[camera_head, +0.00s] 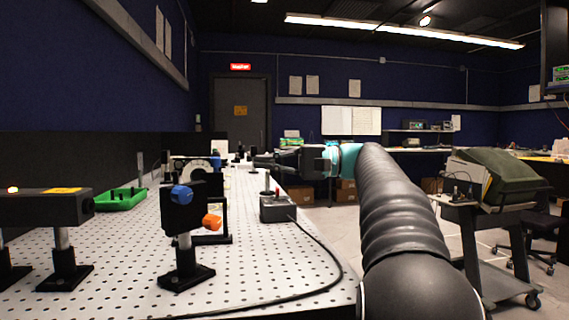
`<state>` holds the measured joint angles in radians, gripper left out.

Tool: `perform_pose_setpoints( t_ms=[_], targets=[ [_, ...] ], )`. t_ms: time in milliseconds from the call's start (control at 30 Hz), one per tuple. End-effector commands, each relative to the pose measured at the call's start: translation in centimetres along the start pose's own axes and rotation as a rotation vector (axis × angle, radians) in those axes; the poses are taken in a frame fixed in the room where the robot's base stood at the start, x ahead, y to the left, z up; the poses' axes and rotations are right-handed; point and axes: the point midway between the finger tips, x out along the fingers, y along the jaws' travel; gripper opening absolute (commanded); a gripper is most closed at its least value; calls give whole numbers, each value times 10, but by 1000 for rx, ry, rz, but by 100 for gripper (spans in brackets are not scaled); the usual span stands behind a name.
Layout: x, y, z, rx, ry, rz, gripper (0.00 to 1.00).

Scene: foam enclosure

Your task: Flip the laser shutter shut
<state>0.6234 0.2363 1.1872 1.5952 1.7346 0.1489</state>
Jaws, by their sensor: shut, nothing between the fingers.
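My gripper (261,161) reaches in from the right over the perforated optical table (120,275), its fingers pointing left and shut on nothing. Just below it stands a small grey box (277,208) with an upright stalk with a red part on top and a black cable; the fingertips look above it, with a gap. I cannot tell whether this box is the shutter control. A black laser housing (45,207) with a lit amber lamp and yellow label is at the left. A black post mount (184,235) with blue and orange knobs stands in front of its exit end.
A green tray (121,200) lies behind the laser. A dark framed mount with a pale dial (196,170) and other optics stand farther back. The black cable (325,245) runs along the table's right edge. A cart (480,215) stands on the floor at right.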

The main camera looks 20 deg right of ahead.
Motion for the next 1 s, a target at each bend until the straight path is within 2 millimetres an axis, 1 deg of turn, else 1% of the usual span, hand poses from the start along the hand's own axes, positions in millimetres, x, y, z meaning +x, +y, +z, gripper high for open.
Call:
perform_pose_setpoints(
  t_ms=[33, 200, 300, 400, 600, 1000],
  targets=[
    [11, 0, 1, -1, -4, 0, 0],
    [40, 0, 1, 0, -3, 0, 0],
    [53, 0, 0, 1, -3, 0, 0],
    [61, 0, 0, 1, -1, 0, 0],
    [69, 0, 0, 1, 0, 0, 0],
    [67, 0, -2, 1, 9, 0, 0]
  ],
)
